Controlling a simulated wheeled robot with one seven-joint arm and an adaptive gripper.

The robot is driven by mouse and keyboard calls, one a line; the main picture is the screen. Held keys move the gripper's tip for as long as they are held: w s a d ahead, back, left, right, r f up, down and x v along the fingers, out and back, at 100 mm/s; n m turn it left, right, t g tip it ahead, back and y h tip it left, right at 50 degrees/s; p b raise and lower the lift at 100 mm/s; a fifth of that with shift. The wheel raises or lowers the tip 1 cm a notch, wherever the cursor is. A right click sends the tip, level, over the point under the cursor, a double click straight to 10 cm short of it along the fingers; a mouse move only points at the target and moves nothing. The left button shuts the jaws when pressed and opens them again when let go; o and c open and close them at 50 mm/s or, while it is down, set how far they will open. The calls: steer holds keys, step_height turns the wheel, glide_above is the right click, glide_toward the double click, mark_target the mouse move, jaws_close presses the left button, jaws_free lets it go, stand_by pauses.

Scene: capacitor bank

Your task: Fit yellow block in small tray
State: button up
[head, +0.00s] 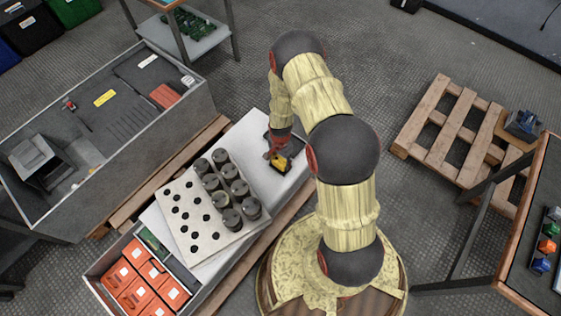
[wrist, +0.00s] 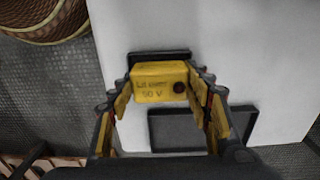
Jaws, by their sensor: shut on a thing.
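The yellow block (wrist: 160,82), with dark lettering and a dark round spot, is between the fingers of my gripper (wrist: 160,92), which is shut on it. In the head view the block (head: 281,166) shows below my gripper (head: 279,158) at the white surface's far end. A small dark tray (wrist: 158,55) shows just beyond the block in the wrist view, mostly hidden by it. I cannot tell whether the block is above this tray or inside it. A larger dark tray (wrist: 182,132) lies nearer, partly behind my fingers, and looks empty.
A white panel (head: 180,232) with holes and several dark cylinders (head: 228,190) stands close to the left. An open grey bin (head: 62,215) lies beyond it. Orange boxes (head: 140,283) fill the near end. The white surface (wrist: 225,45) right of the block is clear.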

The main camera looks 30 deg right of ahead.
steer(key=shift+f, duration=0.1)
stand_by(0.7)
steer(key=o, duration=1.3)
steer(key=shift+o, duration=0.3)
step_height(320, 180, up, 12)
